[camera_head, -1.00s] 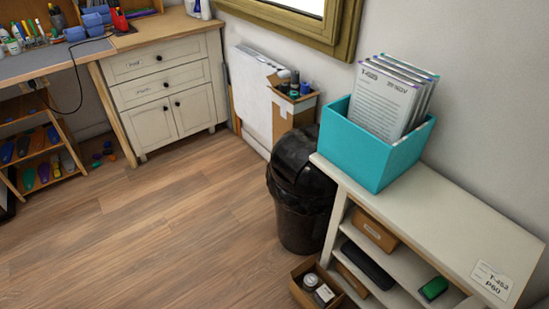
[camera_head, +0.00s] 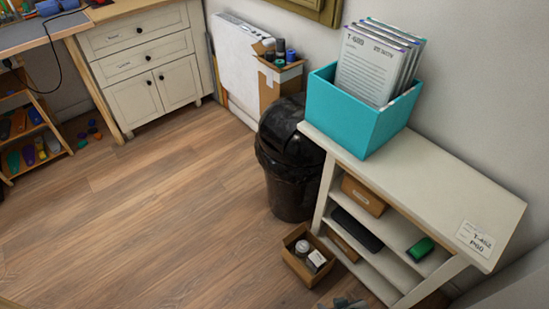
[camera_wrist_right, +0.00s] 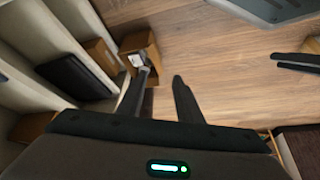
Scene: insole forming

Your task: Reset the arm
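My right gripper (camera_head: 345,303) just shows at the bottom edge of the head view, in front of the small open box and the white shelf unit. In the right wrist view its two dark fingers (camera_wrist_right: 160,82) stand apart with nothing between them, so it is open and empty. Floor shows between and beyond them. A dark two-pronged part (camera_wrist_right: 298,62) at the right edge of the right wrist view looks like my left gripper; its opening is unclear. No left gripper shows in the head view.
The white shelf unit (camera_head: 440,195) stands at the right with a teal box (camera_head: 345,115) of documents on top. A black bin (camera_head: 290,165) and a small open box (camera_head: 290,262) stand beside it. Drawers (camera_head: 150,60) are at the back. The middle floor (camera_head: 150,220) is clear.

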